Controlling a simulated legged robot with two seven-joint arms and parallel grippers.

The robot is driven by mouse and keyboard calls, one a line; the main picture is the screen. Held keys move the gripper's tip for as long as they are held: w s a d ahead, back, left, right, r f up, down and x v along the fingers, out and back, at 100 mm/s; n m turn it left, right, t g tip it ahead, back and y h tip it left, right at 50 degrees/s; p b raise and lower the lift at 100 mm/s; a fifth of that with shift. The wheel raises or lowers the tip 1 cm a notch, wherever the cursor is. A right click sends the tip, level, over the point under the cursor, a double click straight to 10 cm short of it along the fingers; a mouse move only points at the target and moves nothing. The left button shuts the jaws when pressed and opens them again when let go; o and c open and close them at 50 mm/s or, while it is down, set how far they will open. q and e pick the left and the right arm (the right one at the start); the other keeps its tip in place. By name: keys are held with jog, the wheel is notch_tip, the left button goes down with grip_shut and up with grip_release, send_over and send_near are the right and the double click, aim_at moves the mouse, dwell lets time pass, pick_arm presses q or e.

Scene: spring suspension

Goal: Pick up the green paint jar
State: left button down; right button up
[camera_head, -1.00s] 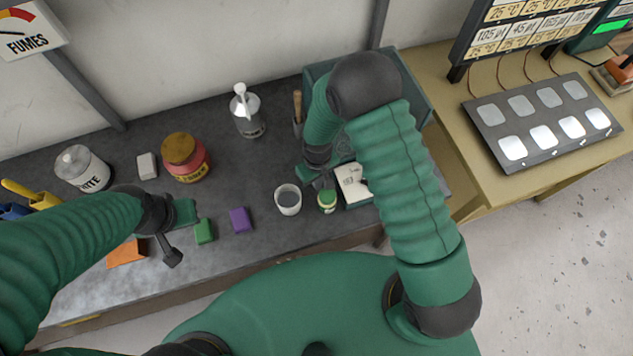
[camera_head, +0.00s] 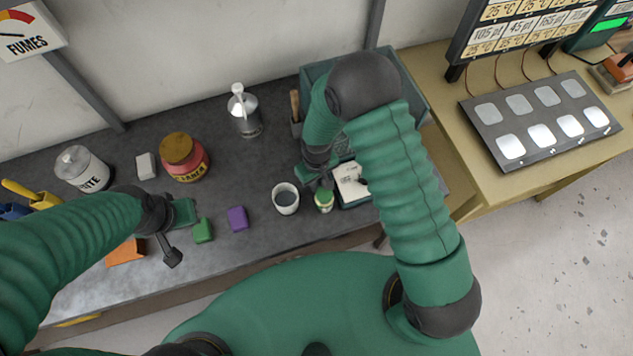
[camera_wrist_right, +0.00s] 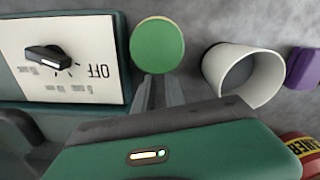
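The green paint jar (camera_head: 324,200) is small, with a green lid and a pale label, and stands upright near the front edge of the dark bench. In the right wrist view its round green lid (camera_wrist_right: 158,45) shows from above. My right gripper (camera_head: 320,184) is right behind the jar. In the right wrist view its two fingers (camera_wrist_right: 160,92) lie close together and reach to the lid's near edge; their tips are hidden, so I cannot tell whether they grip the jar. My left gripper (camera_head: 172,235) hangs over the bench at the left; its opening is unclear.
Purple (camera_head: 238,218) and green (camera_head: 203,230) blocks lie farther left. A red-labelled jar (camera_head: 186,160) and a pump bottle (camera_head: 244,112) stand behind.

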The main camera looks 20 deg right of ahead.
jog(key=o, duration=0.7)
jog(key=shift+o, duration=0.9)
jog(key=shift+w, duration=0.1)
jog(key=shift+a, duration=0.2)
